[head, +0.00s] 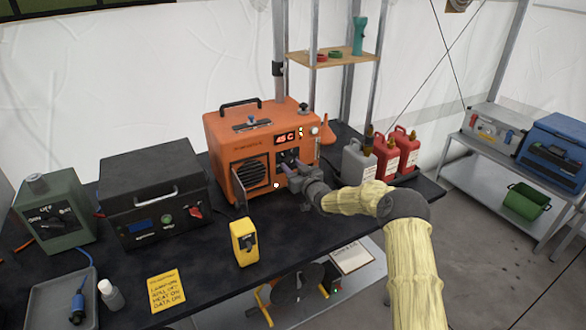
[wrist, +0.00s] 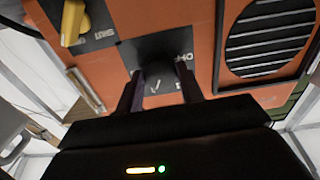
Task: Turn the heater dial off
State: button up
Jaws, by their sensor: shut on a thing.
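The orange heater (head: 234,130) stands on the black table, with a grille on its front and a lit red display reading about "45 C". My gripper (head: 290,163) reaches its front from the right, just below the display. In the wrist view my gripper (wrist: 157,78) has both dark fingers at a black plate (wrist: 132,48) on the orange face, shut on the heater dial. The dial is mostly hidden between the fingers, so its pointer cannot be read clearly. White marks and part of a label, seemingly "OFF", show beside the fingers.
Grey and red bottles (head: 385,155) stand right of the heater. A black case (head: 153,195), a green box (head: 55,215) and a yellow device (head: 244,241) stand to the left.

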jog(key=shift+f+n+b, duration=0.1)
jog(key=shift+n+b, duration=0.2)
jog(key=shift+b, duration=0.2)
jog(key=n+b, duration=0.1)
jog(key=b, duration=0.1)
jog(key=n+b, duration=0.1)
jog(key=b, duration=0.1)
jog(key=shift+f+n, duration=0.2)
jog(key=shift+n, duration=0.1)
jog(key=n+b, duration=0.2)
jog(key=b, duration=0.1)
jog(key=shift+n+b, duration=0.3)
jog(key=shift+b, duration=0.1)
jog(key=n+b, duration=0.3)
jog(key=b, duration=0.1)
jog(key=shift+n, duration=0.3)
jog(key=n+b, duration=0.4)
jog(key=b, duration=0.1)
jog(key=shift+r+n, duration=0.1)
jog(key=shift+n, duration=0.2)
jog(key=n+b, duration=0.5)
jog(key=shift+d, duration=0.1)
jog(key=shift+r+n+b, duration=0.2)
jog(key=shift+n+b, duration=1.7)
jog(key=shift+n, duration=0.5)
